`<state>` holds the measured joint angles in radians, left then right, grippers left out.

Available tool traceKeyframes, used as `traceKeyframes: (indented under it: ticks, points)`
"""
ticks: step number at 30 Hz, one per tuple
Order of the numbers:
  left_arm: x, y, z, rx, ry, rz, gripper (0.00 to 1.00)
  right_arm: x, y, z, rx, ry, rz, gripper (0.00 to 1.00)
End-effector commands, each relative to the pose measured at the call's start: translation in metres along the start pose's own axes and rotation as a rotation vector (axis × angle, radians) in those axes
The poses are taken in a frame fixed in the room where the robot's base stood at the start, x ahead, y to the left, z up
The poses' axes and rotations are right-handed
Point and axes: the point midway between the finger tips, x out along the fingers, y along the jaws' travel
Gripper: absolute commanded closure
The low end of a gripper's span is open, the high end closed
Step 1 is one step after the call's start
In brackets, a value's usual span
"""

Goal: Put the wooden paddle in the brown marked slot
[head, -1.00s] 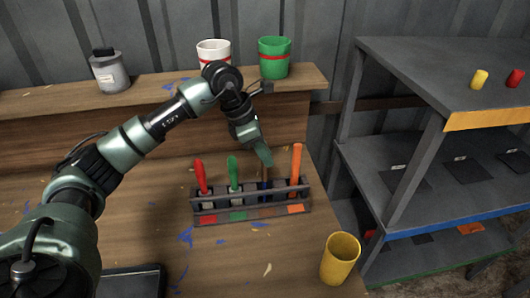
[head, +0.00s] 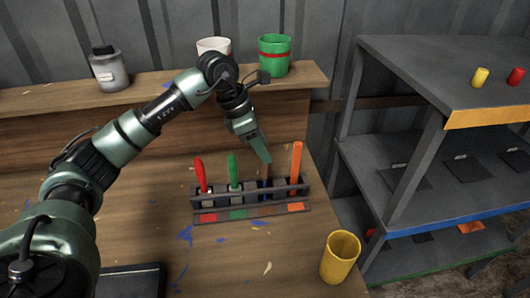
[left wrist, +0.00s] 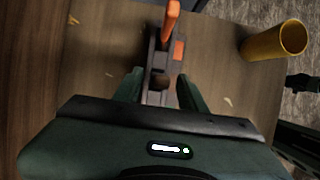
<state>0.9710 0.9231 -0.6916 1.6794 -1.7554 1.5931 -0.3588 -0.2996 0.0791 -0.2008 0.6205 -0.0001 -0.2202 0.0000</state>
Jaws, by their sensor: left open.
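A dark rack (head: 229,198) stands on the wooden bench with upright handles in its slots: red (head: 199,176), green (head: 233,172) and orange (head: 296,168). Between green and orange, a thin brown upright piece (head: 266,172), perhaps the wooden paddle, shows under my left gripper (head: 264,158). In the left wrist view, my open left gripper (left wrist: 161,88) is above the rack, with a small reddish-brown piece (left wrist: 160,82) between its fingers. I cannot tell whether they touch it. My right gripper is out of view.
A yellow cup (head: 340,257) stands near the bench's right edge. A grey jar (head: 109,69), a white cup (head: 214,46) and a green cup (head: 275,54) stand on the raised back ledge. A grey shelf unit (head: 480,75) stands to the right.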

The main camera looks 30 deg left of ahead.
Motion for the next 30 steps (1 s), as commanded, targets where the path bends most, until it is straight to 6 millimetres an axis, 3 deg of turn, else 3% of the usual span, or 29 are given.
traceKeyframes:
  ticks: [6,13,19,30]
  points:
    - [-0.049,0.001,0.000,0.001,-0.003,0.005,0.59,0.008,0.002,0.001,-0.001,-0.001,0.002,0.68]
    - [-0.088,0.000,0.000,0.000,-0.001,0.003,0.59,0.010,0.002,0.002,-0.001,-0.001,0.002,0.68]
    - [-0.101,0.000,0.000,0.000,-0.001,0.000,0.59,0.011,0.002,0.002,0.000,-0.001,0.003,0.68]
    - [-0.101,0.000,0.000,0.000,0.000,0.000,0.59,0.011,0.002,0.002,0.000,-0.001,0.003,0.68]
